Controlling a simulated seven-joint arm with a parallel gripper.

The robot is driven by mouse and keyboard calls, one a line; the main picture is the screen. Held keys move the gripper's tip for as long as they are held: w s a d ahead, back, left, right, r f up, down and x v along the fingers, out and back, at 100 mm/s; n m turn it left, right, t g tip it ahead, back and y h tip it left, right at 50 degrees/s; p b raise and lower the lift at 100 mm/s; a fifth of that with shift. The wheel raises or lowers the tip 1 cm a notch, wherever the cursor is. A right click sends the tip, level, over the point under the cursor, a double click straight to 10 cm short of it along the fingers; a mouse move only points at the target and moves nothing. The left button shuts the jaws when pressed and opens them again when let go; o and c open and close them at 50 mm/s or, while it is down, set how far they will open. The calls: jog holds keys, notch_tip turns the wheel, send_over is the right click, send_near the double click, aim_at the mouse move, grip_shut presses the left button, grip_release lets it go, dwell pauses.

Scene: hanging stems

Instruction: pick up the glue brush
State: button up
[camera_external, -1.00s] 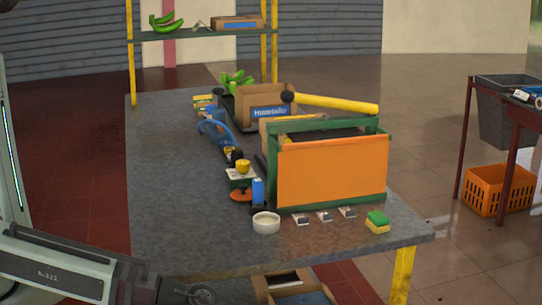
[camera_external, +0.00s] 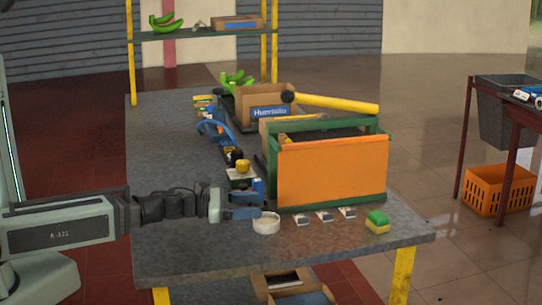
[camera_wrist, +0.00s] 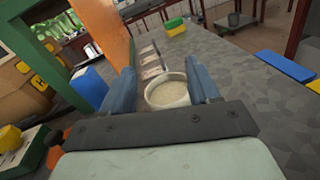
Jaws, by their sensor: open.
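I cannot make out a glue brush for certain in either view. My gripper (camera_external: 246,205) is low over the near part of the table, its blue fingers pointing right. A white round bowl (camera_external: 266,223) stands on the table just in front of the fingertips. In the wrist view, my gripper (camera_wrist: 160,68) is open, and the bowl (camera_wrist: 168,92) shows between and beyond the two fingers, with a pale inside. Nothing is seen gripped. Several small silver and dark pieces (camera_external: 324,216) lie in a row right of the bowl; their kind is unclear.
An orange-fronted green crate (camera_external: 333,170) stands just behind the bowl. A blue block (camera_wrist: 88,87) is left of my fingers. A green-yellow sponge (camera_external: 377,222) lies near the right corner of the table (camera_external: 170,150). The table's left side is clear.

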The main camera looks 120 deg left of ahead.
aim_at(258, 188)
jog(key=s+a+n+y, duration=0.1)
jog(key=s, duration=0.1)
jog(key=s+a+n+g+y, duration=0.1)
jog(key=s, duration=0.2)
jog(key=s+a+n, duration=0.1)
jog(key=s+a, duration=0.1)
jog(key=s, duration=0.1)
jog(key=shift+r+n+g+y, duration=0.15)
jog(key=shift+n+g+y, duration=0.15)
jog(key=shift+y, duration=0.1)
jog(key=shift+a, duration=0.2)
jog(key=x, duration=0.7)
jog(key=shift+a, duration=0.1)
jog(key=shift+c, duration=0.2)
jog(key=c, duration=1)
